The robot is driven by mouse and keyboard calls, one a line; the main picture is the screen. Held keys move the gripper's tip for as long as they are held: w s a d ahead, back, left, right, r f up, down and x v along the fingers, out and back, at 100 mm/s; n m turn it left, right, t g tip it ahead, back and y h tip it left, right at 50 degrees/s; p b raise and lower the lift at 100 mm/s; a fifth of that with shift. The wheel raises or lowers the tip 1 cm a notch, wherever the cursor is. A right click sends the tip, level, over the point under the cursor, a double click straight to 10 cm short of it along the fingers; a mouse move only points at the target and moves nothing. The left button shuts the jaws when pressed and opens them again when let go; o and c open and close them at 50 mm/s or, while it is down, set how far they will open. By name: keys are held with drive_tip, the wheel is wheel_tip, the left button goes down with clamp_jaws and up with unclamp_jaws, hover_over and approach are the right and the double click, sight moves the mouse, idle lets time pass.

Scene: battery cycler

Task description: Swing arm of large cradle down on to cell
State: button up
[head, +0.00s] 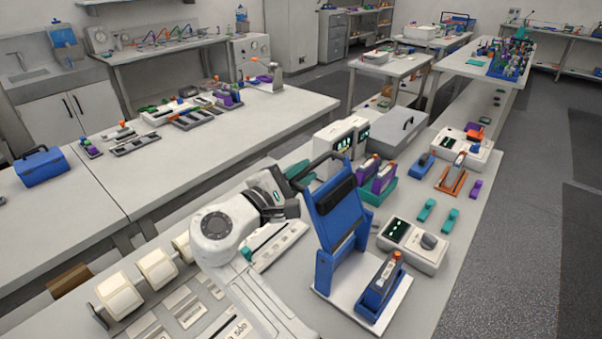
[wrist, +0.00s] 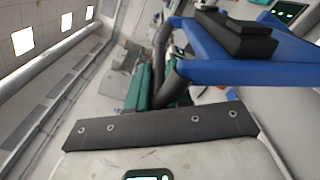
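The large cradle stands on a white base plate (head: 340,300), its blue arm (head: 335,212) raised and leaning back, with a dark pad and a dark handle bar (head: 322,160) at the top. A cell with an orange tip (head: 391,262) sits in the blue cradle body (head: 372,298), right of the raised arm. My gripper (head: 288,207) is just left of the blue arm. In the wrist view, the blue arm (wrist: 235,68) and its dark pad (wrist: 235,35) fill the upper right, close by.
A white instrument (head: 411,245) stands right of the cradle. Purple cells in a green holder (head: 377,190) and a grey box (head: 398,130) stand behind it. Teal pieces (head: 427,210) lie farther right.

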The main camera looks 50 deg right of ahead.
clamp_jaws()
idle(0.3)
